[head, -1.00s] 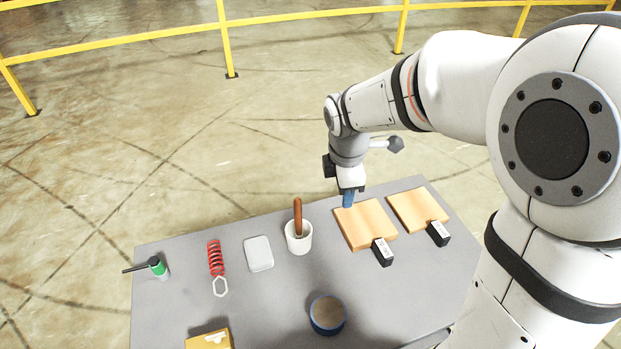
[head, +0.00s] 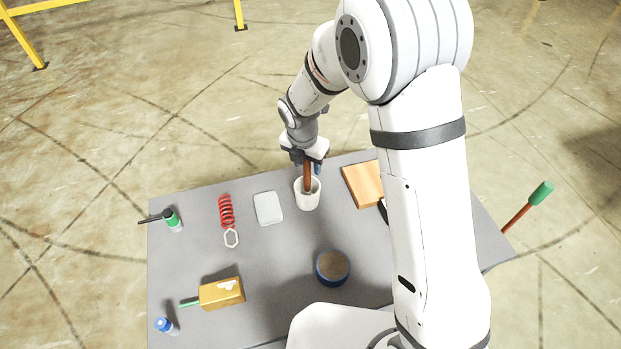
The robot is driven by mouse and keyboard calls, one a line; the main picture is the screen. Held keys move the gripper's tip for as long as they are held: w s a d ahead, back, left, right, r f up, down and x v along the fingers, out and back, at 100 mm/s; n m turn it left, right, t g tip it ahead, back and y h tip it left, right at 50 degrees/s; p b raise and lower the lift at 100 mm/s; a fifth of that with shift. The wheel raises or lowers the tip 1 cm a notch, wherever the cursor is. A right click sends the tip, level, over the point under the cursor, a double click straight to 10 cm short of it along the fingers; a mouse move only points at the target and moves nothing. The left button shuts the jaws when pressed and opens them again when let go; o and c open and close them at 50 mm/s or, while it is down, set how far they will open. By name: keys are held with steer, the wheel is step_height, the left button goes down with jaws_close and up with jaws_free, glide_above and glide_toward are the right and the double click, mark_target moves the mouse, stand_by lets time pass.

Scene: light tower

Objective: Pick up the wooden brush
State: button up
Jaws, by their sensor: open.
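A brown wooden handle (head: 307,181), which looks like the wooden brush, stands upright in a white cup (head: 308,200) near the back edge of the table. Its lower end is hidden inside the cup. My gripper (head: 309,164) points down at the top of the handle.
On the grey table (head: 190,255) are a white case (head: 268,208), red coil (head: 226,211), blue-rimmed round tin (head: 332,268), golden block (head: 222,293) and wooden board (head: 362,186). A green-ended tool (head: 541,193) shows at the right edge.

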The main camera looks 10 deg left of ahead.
steer(key=shift+w+f, duration=0.15)
steer(key=shift+f, duration=0.45)
steer(key=shift+c, duration=0.6)
jaws_close()
